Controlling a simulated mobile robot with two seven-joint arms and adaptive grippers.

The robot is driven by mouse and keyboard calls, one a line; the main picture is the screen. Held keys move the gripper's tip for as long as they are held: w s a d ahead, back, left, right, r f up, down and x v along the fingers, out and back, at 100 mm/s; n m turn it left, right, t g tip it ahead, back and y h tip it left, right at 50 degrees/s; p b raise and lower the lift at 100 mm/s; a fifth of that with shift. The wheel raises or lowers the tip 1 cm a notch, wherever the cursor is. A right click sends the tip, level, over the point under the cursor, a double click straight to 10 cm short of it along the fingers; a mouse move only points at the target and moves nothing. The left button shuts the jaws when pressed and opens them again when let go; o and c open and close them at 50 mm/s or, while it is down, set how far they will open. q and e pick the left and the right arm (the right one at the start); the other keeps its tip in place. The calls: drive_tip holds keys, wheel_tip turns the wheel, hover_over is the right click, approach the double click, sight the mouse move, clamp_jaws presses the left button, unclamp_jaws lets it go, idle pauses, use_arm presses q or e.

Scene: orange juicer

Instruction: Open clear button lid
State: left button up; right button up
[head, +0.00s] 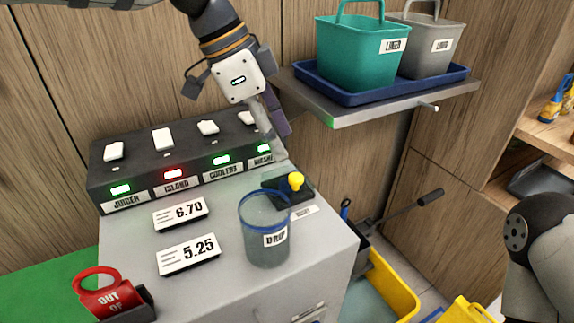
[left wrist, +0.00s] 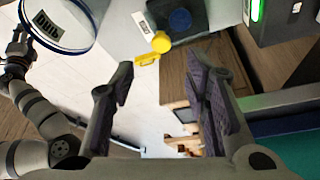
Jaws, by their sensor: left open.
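A round yellow button (head: 296,181) stands up from a small dark box (head: 268,189) at the right back of the grey counter. The button also shows near the top middle of the left wrist view (left wrist: 161,42). I cannot make out a clear lid over it. My left gripper (head: 272,128) hangs above and behind the button, apart from it. Its two fingers (left wrist: 158,95) are spread and empty in the left wrist view. Part of my right arm shows at the right edge of the head view, with its gripper not seen.
A clear blue-rimmed cup (head: 266,249) stands just in front of the button box. A dark switch panel (head: 186,140) runs along the back left. A shelf holding a blue tray (head: 444,82) with bins is right of my left gripper. Two price signs (head: 181,213) lie at left.

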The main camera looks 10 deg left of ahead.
sight(296, 176)
use_arm(q)
drive_tip(key=x, duration=0.7)
drive_tip(key=shift+w+d+f, duration=0.1)
drive_tip(key=shift+f, duration=0.25)
clamp_jaws()
